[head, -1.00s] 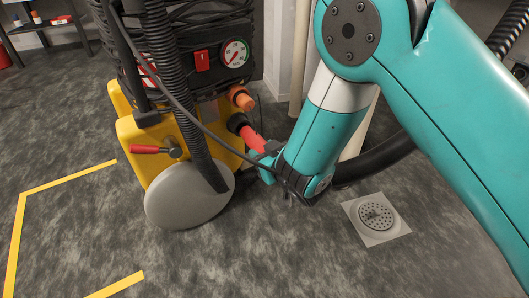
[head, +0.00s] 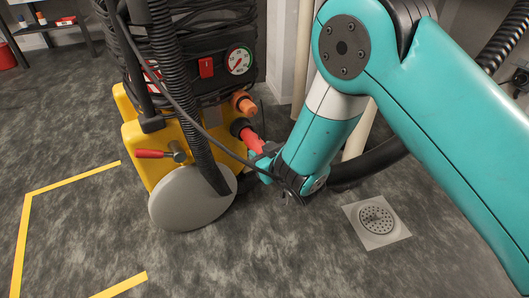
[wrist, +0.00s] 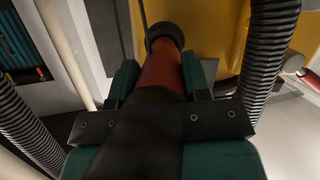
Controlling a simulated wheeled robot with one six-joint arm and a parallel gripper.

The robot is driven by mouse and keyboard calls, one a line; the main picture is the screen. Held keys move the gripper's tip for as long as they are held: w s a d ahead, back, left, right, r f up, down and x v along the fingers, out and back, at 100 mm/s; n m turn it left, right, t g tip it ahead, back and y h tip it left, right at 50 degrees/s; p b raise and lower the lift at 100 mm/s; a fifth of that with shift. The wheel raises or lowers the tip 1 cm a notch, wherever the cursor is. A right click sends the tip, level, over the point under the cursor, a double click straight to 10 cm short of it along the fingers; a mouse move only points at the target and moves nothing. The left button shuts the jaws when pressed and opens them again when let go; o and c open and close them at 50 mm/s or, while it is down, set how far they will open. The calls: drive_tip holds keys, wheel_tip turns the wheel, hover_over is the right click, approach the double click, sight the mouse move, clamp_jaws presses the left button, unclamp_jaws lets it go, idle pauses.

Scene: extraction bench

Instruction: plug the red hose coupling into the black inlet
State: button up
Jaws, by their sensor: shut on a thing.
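The red hose coupling (head: 254,142) points up and left from my gripper (head: 267,160) in the head view. My gripper is shut on it, with a finger on each side in the wrist view. The black inlet (head: 240,127) is a dark round collar low on the yellow machine, below an orange fitting. In the wrist view the red coupling (wrist: 162,72) runs straight to the black inlet (wrist: 165,34), and its far end meets the collar. I cannot tell how deep it sits. The black hose end behind the coupling fills the lower middle of the wrist view.
The orange fitting (head: 244,103) is just above the inlet. A ribbed black hose (head: 194,120) and a thin cable hang in front of the machine (head: 160,165). A red-handled valve (head: 158,154) and grey wheel (head: 194,202) are left. A floor drain (head: 376,220) lies right.

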drive_tip(key=shift+w+a+p, duration=0.55)
drive_tip(key=shift+w+p, duration=0.05)
drive_tip(key=shift+w, duration=0.3)
drive_tip(key=o, duration=1.3)
drive_tip(key=shift+c, duration=0.2)
